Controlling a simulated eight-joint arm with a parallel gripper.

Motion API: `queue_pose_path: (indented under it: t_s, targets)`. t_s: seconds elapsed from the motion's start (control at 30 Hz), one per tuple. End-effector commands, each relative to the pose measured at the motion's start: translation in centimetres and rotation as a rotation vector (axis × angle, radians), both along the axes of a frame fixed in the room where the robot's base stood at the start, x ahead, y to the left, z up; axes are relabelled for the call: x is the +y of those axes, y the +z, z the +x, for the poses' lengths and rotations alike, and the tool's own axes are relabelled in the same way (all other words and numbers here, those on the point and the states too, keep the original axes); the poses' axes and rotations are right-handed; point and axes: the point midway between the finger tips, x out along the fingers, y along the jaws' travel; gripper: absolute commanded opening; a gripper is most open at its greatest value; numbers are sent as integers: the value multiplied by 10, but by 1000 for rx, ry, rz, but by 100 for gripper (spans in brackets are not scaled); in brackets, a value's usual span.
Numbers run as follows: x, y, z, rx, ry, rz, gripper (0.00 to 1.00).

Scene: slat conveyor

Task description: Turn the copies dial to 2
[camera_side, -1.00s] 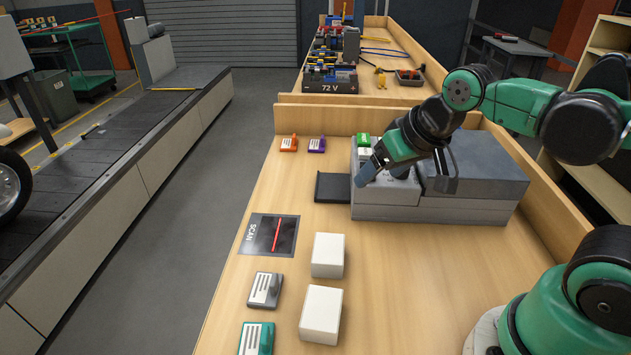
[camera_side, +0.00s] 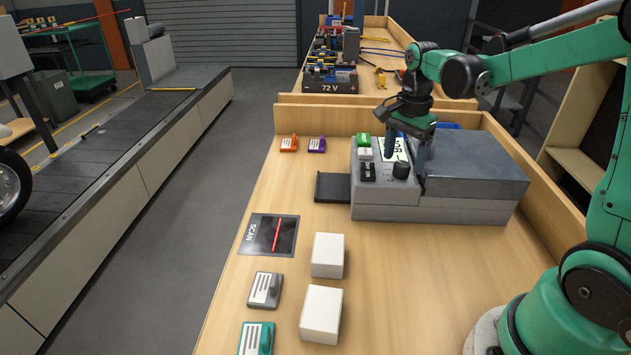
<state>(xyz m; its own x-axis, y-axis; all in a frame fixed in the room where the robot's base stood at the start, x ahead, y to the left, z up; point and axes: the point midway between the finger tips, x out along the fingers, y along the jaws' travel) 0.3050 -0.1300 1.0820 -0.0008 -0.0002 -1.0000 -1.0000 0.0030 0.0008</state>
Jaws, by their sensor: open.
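The grey machine (camera_side: 470,172) stands at the back right of the wooden table. On its sloped left panel sits a black round dial (camera_side: 401,170). Its pointer and any numbers are too small to read. A black OFF/ON switch (camera_side: 368,172) is left of the dial. Behind the dial is a light display (camera_side: 394,148), partly hidden by a finger. My gripper (camera_side: 405,157) is open and points down over the panel, its fingers apart above and behind the dial. I cannot tell whether a finger touches the machine.
A black tray (camera_side: 333,187) juts out left. Orange (camera_side: 288,144) and purple (camera_side: 317,145) tags, a SCAN pad (camera_side: 270,235) and two white boxes (camera_side: 327,255) (camera_side: 321,314) lie on the table.

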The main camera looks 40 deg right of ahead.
Motion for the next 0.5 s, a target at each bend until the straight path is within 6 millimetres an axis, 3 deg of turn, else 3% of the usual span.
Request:
queue_pose_path:
  t_s: [0.2, 0.47, 0.5]
  targets:
    - [0, -16, 0, -1, 2, -1, 72]
    - [0, -17, 0, -1, 2, -1, 72]
    - [0, -17, 0, -1, 2, -1, 63]
